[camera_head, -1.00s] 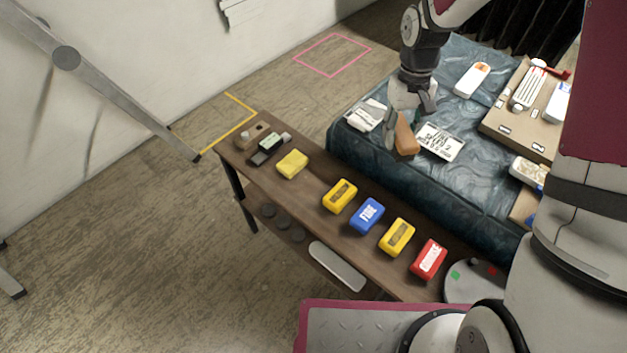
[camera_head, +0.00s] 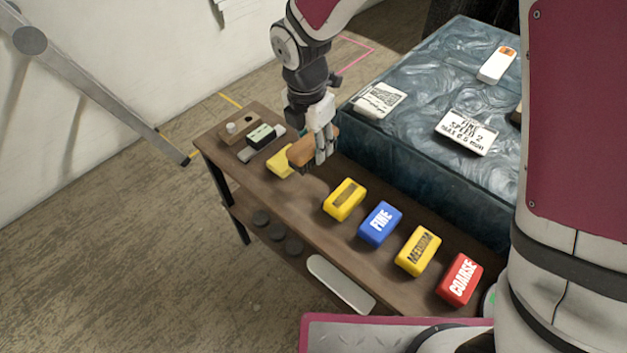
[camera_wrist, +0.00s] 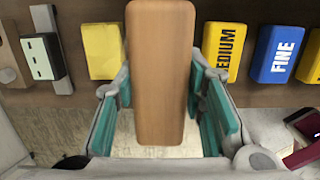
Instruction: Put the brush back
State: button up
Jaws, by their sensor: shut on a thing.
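The brush (camera_head: 303,153) is a brown wooden block. My gripper (camera_head: 323,150) is shut on it over the narrow brown table (camera_head: 315,187). In the wrist view the long wooden back of the brush (camera_wrist: 162,70) lies between the teal pads of my gripper (camera_wrist: 165,105). There the brush shows between a plain yellow block (camera_wrist: 102,50) and a yellow block marked MEDIUM (camera_wrist: 224,50). In the head view the brush partly covers the plain yellow block. Its underside and its height above the table cannot be told.
A blue FINE block (camera_head: 380,223), another yellow MEDIUM block (camera_head: 418,250) and a red COARSE block (camera_head: 460,278) continue the row. A blue-covered table (camera_head: 415,125) carries a printed card (camera_head: 466,132).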

notch_tip(320, 180, down, 9)
jog(key=shift+f+b, duration=0.2)
jog(key=shift+b, duration=0.85)
jog(key=shift+f, duration=0.15)
jog(key=o, duration=1)
jog(key=r+p, duration=0.1)
jog(key=r, duration=0.7)
jog(key=s+r+p, duration=0.1)
jog(key=r, duration=0.3)
jog(key=shift+s+a+r+p, duration=0.1)
jog(key=shift+a+p, duration=0.25)
jog(key=shift+a, duration=0.05)
